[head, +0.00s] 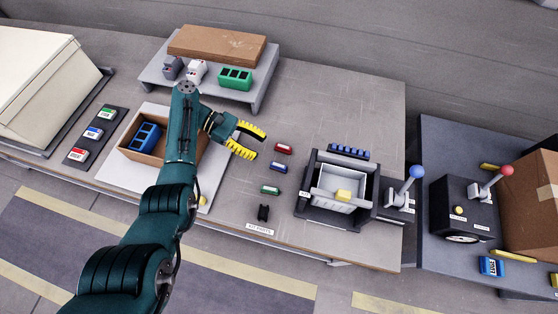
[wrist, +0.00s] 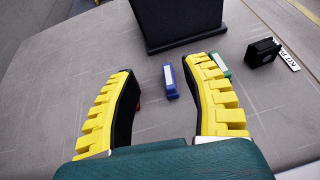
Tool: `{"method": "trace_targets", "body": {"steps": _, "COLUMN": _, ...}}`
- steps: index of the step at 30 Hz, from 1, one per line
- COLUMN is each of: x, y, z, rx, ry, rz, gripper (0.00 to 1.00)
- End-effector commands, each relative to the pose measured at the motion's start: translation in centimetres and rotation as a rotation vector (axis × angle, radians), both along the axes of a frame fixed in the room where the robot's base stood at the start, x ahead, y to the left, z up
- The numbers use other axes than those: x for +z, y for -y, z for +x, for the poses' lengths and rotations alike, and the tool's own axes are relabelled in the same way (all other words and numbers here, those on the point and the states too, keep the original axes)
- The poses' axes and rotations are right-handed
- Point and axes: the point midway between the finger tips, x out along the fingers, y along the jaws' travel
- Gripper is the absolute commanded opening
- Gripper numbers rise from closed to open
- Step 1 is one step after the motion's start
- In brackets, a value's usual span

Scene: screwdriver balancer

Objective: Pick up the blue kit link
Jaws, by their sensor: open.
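The blue kit link (head: 279,167) lies on the grey table between a red link (head: 283,148) and a green link (head: 270,190). In the wrist view the blue link (wrist: 170,82) shows in the gap between my fingers, beyond them on the table. My gripper (head: 253,144) is open and empty, with yellow ribbed fingers, left of the links in the head view. In the wrist view my gripper (wrist: 167,66) has its fingers spread wide. The green link (wrist: 222,62) is partly hidden by the right finger. Only a sliver of red shows by the left finger.
A black-framed fixture with a pale tray (head: 325,198) stands right of the links. A small black part (head: 263,212) and a white label (head: 260,229) are near the front edge. A raised shelf (head: 262,95) stands behind. An open brown box (head: 127,153) is left.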

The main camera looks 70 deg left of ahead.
Motion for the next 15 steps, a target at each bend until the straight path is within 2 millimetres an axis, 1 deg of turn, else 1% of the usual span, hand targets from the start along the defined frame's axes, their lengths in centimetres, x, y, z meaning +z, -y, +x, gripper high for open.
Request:
{"method": "trace_targets", "body": {"steps": 1, "x": -2.2, "y": 0.0, "z": 0.0, "rx": 0.0, "ry": 0.0, "rz": -0.001, "gripper": 0.48}}
{"method": "trace_targets", "body": {"steps": 7, "x": -6.2, "y": 0.0, "z": 0.1, "rx": 0.001, "ry": 0.0, "rz": -0.001, "gripper": 0.48}}
{"method": "trace_targets", "body": {"steps": 8, "x": -6.5, "y": 0.1, "z": 0.3, "rx": 0.001, "ry": 0.002, "rz": 0.0, "gripper": 0.48}}
{"method": "trace_targets", "body": {"steps": 9, "x": -6.3, "y": 0.5, "z": 0.8, "rx": -0.001, "ry": 0.003, "rz": 0.004, "gripper": 0.48}}
{"method": "trace_targets", "body": {"steps": 12, "x": -6.4, "y": 1.2, "z": 1.6, "rx": 0.0, "ry": 0.003, "rz": 0.002, "gripper": 0.48}}
{"method": "trace_targets", "body": {"steps": 15, "x": -6.5, "y": 1.5, "z": 2.0, "rx": 0.001, "ry": 0.003, "rz": 0.001, "gripper": 0.48}}
